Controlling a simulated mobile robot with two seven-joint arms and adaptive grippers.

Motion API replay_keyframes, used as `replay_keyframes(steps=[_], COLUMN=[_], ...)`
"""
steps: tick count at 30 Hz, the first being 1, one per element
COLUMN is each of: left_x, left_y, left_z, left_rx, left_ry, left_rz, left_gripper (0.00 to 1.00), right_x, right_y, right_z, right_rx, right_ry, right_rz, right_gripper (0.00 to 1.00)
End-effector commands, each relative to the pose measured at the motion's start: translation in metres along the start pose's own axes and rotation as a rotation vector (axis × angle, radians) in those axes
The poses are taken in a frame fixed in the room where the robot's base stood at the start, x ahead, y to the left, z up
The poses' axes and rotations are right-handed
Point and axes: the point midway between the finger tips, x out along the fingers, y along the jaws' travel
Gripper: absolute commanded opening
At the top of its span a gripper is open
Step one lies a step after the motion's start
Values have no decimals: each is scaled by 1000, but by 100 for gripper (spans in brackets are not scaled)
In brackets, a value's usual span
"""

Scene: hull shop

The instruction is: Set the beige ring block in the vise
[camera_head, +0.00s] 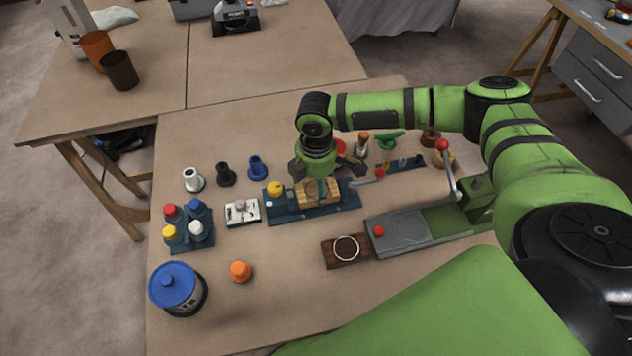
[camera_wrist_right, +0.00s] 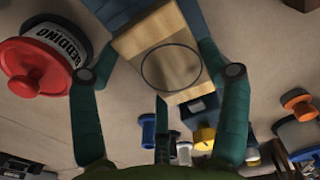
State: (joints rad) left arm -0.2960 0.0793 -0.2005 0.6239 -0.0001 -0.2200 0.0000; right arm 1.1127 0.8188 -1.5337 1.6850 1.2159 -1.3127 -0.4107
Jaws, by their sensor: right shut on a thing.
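The beige ring block (camera_head: 319,193) is a pale wooden block with a dark ring on it. It is at the blue vise (camera_head: 343,207), within the outline of its bed; I cannot tell whether it rests on the bed or hangs just above it. My right gripper (camera_head: 325,172) reaches down from behind and is shut on the block. The contact at the fingertips is partly hidden. My left gripper is out of view.
A dark brown block with a white ring (camera_head: 334,257) lies in front, beside a grey and green lever fixture (camera_head: 405,235). A bottle rack (camera_head: 187,243), a blue-lidded jar (camera_head: 178,292) and an orange cone (camera_head: 240,271) stand left. A red-lidded tin (camera_wrist_right: 42,65) is close beside my gripper.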

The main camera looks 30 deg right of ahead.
Motion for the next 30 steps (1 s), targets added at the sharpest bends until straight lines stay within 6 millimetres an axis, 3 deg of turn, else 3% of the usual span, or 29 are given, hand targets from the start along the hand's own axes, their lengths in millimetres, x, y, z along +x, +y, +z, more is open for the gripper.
replay_keyframes(steps=[20, 30], left_x=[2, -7], left_y=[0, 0], left_z=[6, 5], left_rx=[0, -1], left_ry=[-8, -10], left_rz=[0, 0], left_gripper=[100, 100], right_x=[2, 0], right_y=[0, 0], right_z=[0, 0], right_rx=[0, 0], right_ry=[0, 0], right_rz=[1, 0], right_gripper=[41, 41])
